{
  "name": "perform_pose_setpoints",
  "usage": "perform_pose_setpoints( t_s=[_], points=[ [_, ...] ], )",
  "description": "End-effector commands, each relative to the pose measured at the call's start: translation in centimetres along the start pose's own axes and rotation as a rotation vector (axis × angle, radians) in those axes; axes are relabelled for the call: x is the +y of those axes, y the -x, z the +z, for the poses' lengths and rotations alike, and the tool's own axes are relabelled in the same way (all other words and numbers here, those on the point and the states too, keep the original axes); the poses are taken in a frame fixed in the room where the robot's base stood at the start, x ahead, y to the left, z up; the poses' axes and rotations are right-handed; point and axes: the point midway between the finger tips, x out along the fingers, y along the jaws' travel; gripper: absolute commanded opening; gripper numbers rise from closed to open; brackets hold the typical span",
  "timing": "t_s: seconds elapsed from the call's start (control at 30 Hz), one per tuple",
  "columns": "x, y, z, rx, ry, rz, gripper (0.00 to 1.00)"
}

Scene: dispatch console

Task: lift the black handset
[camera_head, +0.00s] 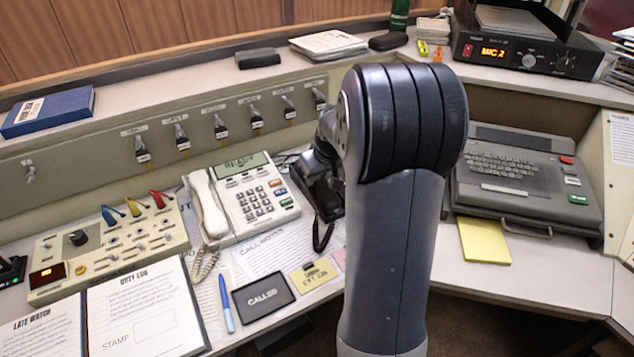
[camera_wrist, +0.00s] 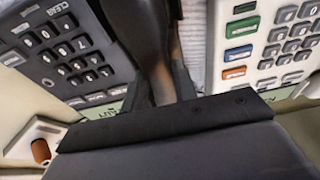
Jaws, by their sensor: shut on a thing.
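The black handset (camera_wrist: 145,40) runs down the middle of the wrist view, with my gripper (camera_wrist: 160,88) shut on it. A dark phone base with a keypad (camera_wrist: 65,55) lies to its left there. In the head view my arm covers most of this spot. The gripper's fingers are hidden there. I cannot tell whether the handset is clear of its base.
A white desk phone (camera_head: 250,198) with its white handset (camera_head: 207,203) stands close on the left; its keys (camera_wrist: 280,45) show right of the gripper. A switch panel (camera_head: 110,245) and papers lie further left. A keyboard terminal (camera_head: 525,175) stands right of my arm. A radio (camera_head: 520,50) sits on the shelf.

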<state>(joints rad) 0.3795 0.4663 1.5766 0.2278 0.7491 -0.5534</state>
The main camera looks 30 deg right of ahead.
Motion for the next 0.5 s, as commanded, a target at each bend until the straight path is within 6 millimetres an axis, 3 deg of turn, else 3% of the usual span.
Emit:
perform_pose_setpoints(
  t_s=[0.13,0.33,0.5],
  points=[
    [0.0,0.0,0.0,0.001,0.0,0.0,0.0],
    [0.0,0.1,-0.1,0.001,0.0,0.001,0.0],
    [0.0,1.8,-0.8,0.004,0.002,0.002,0.0]
  ],
)
